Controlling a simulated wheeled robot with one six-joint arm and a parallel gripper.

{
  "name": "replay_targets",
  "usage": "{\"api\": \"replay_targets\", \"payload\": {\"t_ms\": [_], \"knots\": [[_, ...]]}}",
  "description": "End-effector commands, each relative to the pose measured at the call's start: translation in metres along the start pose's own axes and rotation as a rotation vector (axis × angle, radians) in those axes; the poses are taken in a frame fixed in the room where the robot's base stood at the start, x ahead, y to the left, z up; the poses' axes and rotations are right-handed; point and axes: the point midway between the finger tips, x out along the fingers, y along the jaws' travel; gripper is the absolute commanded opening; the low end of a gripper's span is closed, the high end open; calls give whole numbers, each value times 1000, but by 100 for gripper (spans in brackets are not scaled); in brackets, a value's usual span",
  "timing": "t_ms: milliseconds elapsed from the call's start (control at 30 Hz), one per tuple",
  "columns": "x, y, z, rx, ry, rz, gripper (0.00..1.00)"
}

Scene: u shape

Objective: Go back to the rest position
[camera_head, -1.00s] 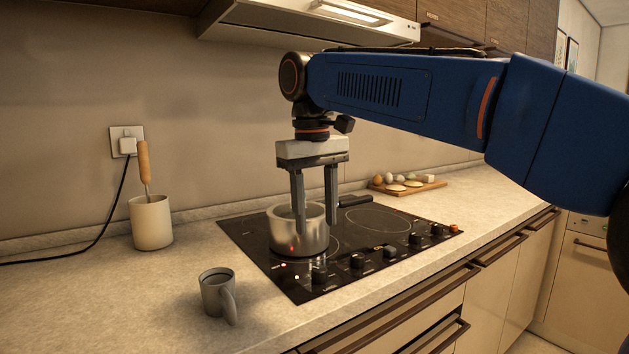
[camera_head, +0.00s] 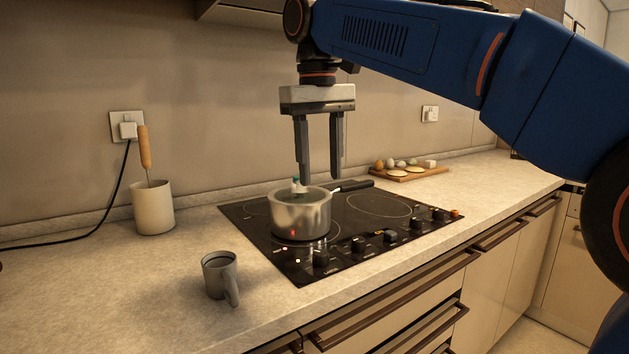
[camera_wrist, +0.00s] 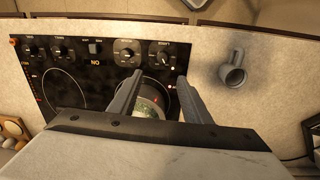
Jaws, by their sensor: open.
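My gripper (camera_head: 319,178) points straight down above the stove, its two dark fingers apart with nothing between them. In the wrist view my gripper (camera_wrist: 158,78) also shows open fingers over the pot. The metal pot (camera_head: 301,215) sits on the front left burner of the black cooktop (camera_head: 372,232), its dark handle pointing to the back right. Something small, white and teal shows at the pot's rim in the head view. In the wrist view the pot (camera_wrist: 153,102) has greenish contents, partly hidden by the fingers and the gripper body.
A grey mug (camera_head: 219,275) stands on the counter front left. A white crock (camera_head: 153,207) holding a wooden-handled utensil stands at the back left. A wooden board (camera_head: 412,174) with eggs and other food lies back right. A range hood (camera_head: 222,12) hangs above.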

Motion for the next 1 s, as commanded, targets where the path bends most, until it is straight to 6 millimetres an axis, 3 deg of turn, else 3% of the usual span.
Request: {"api": "replay_targets", "payload": {"t_ms": [167,500,767,1000], "knots": [[22,33,33,58,42,-6,44],[101,92,118,198,146,-6,44],[176,116,188,304,227,5,44],[257,123,254,406,301,26,44]]}}
